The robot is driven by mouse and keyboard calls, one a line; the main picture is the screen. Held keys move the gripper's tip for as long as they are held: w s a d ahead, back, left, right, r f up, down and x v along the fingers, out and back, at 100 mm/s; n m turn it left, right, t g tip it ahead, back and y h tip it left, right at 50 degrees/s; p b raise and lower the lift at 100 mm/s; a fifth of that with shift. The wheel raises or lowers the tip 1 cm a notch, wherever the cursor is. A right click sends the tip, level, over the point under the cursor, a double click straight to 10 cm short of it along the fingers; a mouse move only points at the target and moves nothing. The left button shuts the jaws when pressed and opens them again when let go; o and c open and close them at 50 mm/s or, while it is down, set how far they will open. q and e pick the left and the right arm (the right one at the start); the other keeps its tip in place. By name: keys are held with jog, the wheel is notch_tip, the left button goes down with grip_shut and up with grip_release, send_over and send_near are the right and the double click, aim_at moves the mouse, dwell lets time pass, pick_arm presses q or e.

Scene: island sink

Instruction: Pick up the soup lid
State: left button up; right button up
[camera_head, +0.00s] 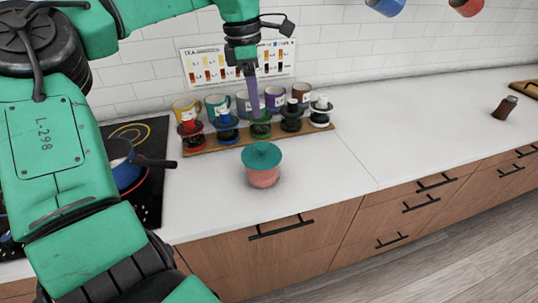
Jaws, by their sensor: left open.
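The soup lid (262,154) is a teal round disc. It lies flat on top of a pink container (263,178) standing on the white counter near its front edge. My left gripper (254,112) points down above and behind the lid, in front of the mugs, and is clear of the lid. It is open, with its fingers seen nearly edge-on and nothing visible between them. My right gripper is not in view.
A wooden rack (264,140) with mugs and several coloured items stands behind the lid. A blue saucepan (126,175) sits on the black cooktop (150,205) at left. A small brown jar (504,107) stands far right. The counter between is clear.

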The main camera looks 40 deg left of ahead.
pick_arm(q)
jog(key=p, duration=0.1)
send_near(261, 146)
jog(key=f, duration=0.3)
jog(key=shift+w+f+p, duration=0.15)
jog(key=shift+w+p, duration=0.15)
jog(key=shift+w, duration=0.1)
jog(key=f+p, duration=0.2)
jog(key=shift+d+f, duration=0.25)
jog(key=shift+d, duration=0.05)
notch_tip(261, 146, down, 3)
jog(key=shift+r, duration=0.25)
jog(key=shift+a+f, duration=0.1)
jog(key=shift+f, duration=0.05)
grip_shut()
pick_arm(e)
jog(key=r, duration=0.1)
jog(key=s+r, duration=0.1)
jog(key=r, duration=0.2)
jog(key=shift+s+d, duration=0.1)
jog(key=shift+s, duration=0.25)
